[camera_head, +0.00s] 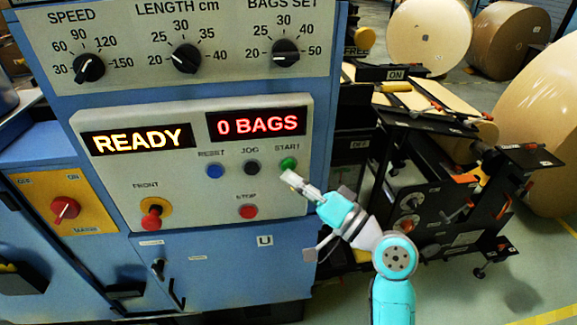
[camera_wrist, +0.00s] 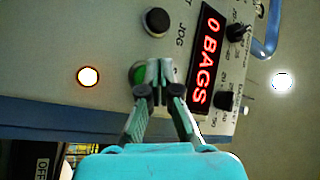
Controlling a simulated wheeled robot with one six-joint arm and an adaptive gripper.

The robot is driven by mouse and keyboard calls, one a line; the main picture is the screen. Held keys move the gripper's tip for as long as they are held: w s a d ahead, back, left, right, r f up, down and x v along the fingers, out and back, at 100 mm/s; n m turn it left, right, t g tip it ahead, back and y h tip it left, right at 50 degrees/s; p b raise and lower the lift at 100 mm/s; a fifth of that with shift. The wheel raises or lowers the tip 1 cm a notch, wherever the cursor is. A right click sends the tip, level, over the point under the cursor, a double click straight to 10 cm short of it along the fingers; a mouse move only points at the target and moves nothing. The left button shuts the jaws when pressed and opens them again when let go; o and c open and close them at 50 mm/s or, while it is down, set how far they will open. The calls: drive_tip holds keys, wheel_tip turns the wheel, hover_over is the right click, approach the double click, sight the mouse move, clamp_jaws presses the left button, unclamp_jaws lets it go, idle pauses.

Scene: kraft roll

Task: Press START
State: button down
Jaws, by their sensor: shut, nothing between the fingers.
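The green START button (camera_head: 288,164) sits at the right of the top button row on the grey control panel (camera_head: 130,185). My gripper (camera_head: 290,178) is shut and empty, its tips just below and in front of START. In the wrist view my gripper (camera_wrist: 160,72) has its closed fingertips over the right part of the green button (camera_wrist: 139,75). I cannot tell whether the tips touch it. The displays read READY (camera_head: 137,140) and 0 BAGS (camera_head: 256,123).
Left of START are the black JOG button (camera_head: 251,168) and blue RESET button (camera_head: 215,171). The red STOP button (camera_head: 247,212) is below. Three dials sit above. Large paper rolls (camera_head: 428,35) stand at the right.

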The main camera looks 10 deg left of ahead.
drive_tip(key=shift+w, duration=0.1)
drive_tip(key=shift+w+a, duration=0.15)
drive_tip(key=shift+w, duration=0.15)
